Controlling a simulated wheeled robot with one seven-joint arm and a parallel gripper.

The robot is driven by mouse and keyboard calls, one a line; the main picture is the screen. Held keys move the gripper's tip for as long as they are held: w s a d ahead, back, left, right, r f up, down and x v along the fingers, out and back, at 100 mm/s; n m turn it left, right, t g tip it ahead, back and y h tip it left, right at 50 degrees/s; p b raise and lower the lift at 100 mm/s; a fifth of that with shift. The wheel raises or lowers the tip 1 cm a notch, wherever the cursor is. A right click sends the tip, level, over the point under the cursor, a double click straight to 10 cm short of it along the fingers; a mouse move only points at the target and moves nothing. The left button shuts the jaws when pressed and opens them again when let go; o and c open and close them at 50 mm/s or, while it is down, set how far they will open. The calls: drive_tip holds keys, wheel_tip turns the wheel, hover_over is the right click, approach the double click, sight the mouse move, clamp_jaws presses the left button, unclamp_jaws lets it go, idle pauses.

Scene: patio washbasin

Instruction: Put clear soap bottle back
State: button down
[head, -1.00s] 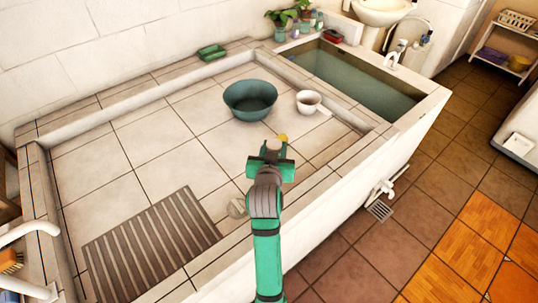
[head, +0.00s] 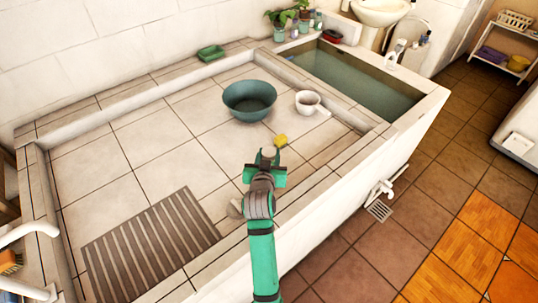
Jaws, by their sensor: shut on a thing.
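My gripper (head: 267,155) is over the near right part of the tiled basin, seen from behind. It is shut on a small pale thing (head: 268,151), which seems to be the clear soap bottle. Only a bit of it shows between the green fingers; the arm and gripper hide the rest. Several small bottles and jars (head: 294,32) stand by the potted plants on the far ledge.
A small yellow thing (head: 281,140) is just beyond my gripper. A teal bowl (head: 249,100) and a white dipper (head: 309,102) stand on the basin floor. A green soap dish (head: 211,53) is on the back ledge. A water trough (head: 357,83) lies to the right.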

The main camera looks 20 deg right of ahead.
drive_tip(key=c, duration=1.2)
unclamp_jaws()
drive_tip(key=shift+o, duration=0.2)
drive_tip(key=v, duration=1.2)
